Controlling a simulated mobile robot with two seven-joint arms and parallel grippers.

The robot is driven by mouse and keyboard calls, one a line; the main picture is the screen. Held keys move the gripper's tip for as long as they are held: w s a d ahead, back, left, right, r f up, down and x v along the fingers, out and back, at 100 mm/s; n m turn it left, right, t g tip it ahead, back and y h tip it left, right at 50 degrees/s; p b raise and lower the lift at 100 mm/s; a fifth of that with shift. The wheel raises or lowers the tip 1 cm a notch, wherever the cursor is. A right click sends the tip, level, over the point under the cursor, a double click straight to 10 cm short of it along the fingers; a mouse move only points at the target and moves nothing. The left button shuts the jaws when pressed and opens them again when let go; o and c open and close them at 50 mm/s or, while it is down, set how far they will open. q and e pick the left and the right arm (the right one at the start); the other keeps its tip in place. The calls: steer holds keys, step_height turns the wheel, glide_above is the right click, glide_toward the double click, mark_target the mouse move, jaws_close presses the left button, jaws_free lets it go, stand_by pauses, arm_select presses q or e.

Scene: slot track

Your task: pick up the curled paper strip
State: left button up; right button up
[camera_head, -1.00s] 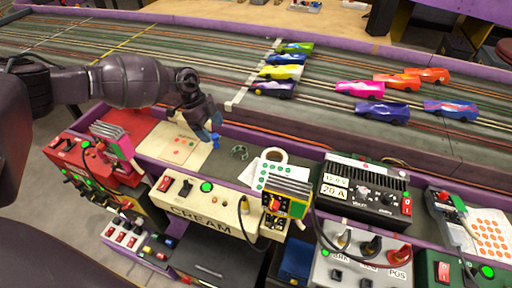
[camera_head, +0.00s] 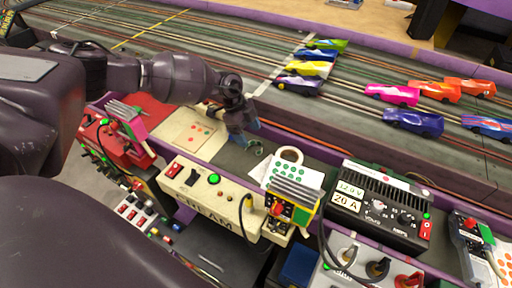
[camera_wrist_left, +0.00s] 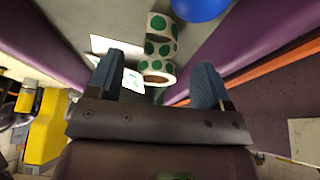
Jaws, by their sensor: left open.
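The curled paper strip (camera_wrist_left: 161,27) is white with green dots and lies in loops on the grey trough floor. In the wrist view it is ahead of my left gripper (camera_wrist_left: 157,64), between the fingertips as seen, its near loop closest. My right gripper is not in view.
Purple rails (camera_wrist_left: 232,45) flank the trough. A cream control box (camera_head: 205,190) and black power supply (camera_head: 377,200) stand in front. Slot cars (camera_head: 392,94) sit on the track behind.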

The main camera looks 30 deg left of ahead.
mark_target(255, 144)
arm_select(q)
steer(key=b+x, duration=0.1)
steer(key=x, duration=0.3)
steer(key=shift+d+f+b, duration=0.25)
steer(key=shift+f+b, duration=0.05)
steer(key=shift+w+d+f, duration=0.1)
steer(key=shift+f, duration=0.05)
steer(key=shift+c, duration=0.5)
steer(key=c, duration=0.7)
steer(key=shift+c, duration=1)
